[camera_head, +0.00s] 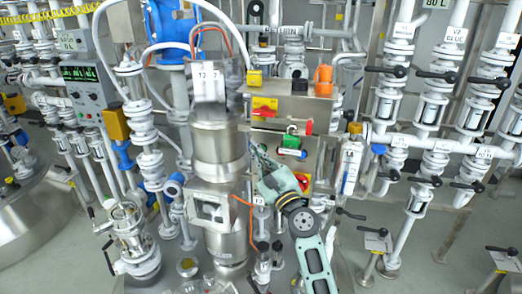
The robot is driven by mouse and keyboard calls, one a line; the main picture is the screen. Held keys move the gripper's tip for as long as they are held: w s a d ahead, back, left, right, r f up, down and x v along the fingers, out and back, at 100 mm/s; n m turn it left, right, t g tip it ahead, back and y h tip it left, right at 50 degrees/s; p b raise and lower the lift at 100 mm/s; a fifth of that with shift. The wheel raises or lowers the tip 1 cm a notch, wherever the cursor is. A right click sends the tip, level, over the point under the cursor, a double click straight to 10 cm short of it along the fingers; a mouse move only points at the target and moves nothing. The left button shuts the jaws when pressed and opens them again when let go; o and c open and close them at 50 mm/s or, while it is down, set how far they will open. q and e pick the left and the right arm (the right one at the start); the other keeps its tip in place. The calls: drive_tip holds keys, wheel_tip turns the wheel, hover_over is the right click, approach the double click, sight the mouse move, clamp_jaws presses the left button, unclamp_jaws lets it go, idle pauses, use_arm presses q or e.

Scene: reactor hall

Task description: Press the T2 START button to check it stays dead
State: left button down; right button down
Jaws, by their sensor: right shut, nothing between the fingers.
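A steel control box (325,150) stands in the middle of the view. My right arm comes up from below, and my right gripper (262,152) is shut and empty at the left side of the box front, just left of and below the green part. I cannot tell whether it touches the box. My left gripper is not in view.
A steel vessel (218,150) with a white T2 label (204,76) stands just left of the box. A yellow-red switch (265,106) and an orange part (323,80) sit above. Valve pipes with black handles (435,76) crowd the right. A meter (85,88) stands left.

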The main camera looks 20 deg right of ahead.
idle(0.8)
drive_tip(key=shift+w+d, duration=0.25)
drive_tip(key=shift+w, duration=0.1)
drive_tip(key=shift+w+d+b, duration=0.25)
drive_tip(key=shift+w+b, duration=0.05)
drive_tip(key=shift+b, duration=0.05)
idle(0.6)
drive_tip(key=shift+s+a, duration=0.15)
drive_tip(key=shift+s+a+p, duration=0.35)
drive_tip(key=shift+s, duration=0.2)
drive_tip(key=s+a+p, duration=0.1)
drive_tip(key=s, duration=0.1)
drive_tip(key=s+a, duration=0.1)
drive_tip(key=s, duration=0.1)
drive_tip(key=shift+a+p, duration=0.35)
drive_tip(key=shift+a, duration=0.05)
